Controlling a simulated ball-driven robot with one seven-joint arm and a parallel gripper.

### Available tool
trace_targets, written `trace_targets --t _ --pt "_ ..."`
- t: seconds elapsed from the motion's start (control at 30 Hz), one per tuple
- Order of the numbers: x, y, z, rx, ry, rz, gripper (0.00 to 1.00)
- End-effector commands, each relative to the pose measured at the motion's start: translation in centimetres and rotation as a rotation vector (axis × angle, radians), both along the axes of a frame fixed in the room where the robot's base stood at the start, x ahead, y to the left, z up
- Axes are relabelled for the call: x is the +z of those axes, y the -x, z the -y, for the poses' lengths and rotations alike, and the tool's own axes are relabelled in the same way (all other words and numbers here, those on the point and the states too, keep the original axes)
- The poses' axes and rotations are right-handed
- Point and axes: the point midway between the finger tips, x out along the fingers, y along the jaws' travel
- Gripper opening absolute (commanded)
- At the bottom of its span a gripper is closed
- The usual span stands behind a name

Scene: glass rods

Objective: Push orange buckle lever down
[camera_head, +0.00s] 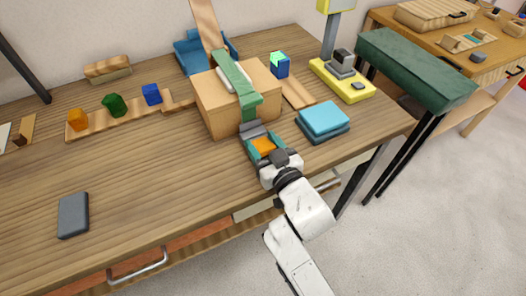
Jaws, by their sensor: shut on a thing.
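The orange buckle lever (262,146) shows as a small orange patch at the front of a cardboard-coloured box (212,100). Teal sides flank it, and a grey buckle piece (252,130) sits just behind it. A green strap (236,78) runs over the box top down to this buckle. My gripper (272,157) is at the near end of the orange lever and is shut on it. My wrist hides the lever's near end and the fingertips, so the exact contact is unclear.
A blue block stack (324,119) lies close to the right of my gripper. A yellow scale (342,79) stands further right. A wooden rail (132,114) with coloured blocks is left of the box. A dark phone-like slab (73,215) lies front left. The middle-left tabletop is clear.

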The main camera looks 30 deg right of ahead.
Motion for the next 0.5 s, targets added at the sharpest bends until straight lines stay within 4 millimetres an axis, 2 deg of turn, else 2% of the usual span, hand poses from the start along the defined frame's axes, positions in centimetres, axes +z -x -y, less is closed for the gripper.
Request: trace_targets --t 0.03,0.5 --pt "-0.72 -0.02 -0.01 0.001 0.000 0.017 0.25" --pt "-0.24 0.20 0.00 0.001 0.001 0.075 0.25"
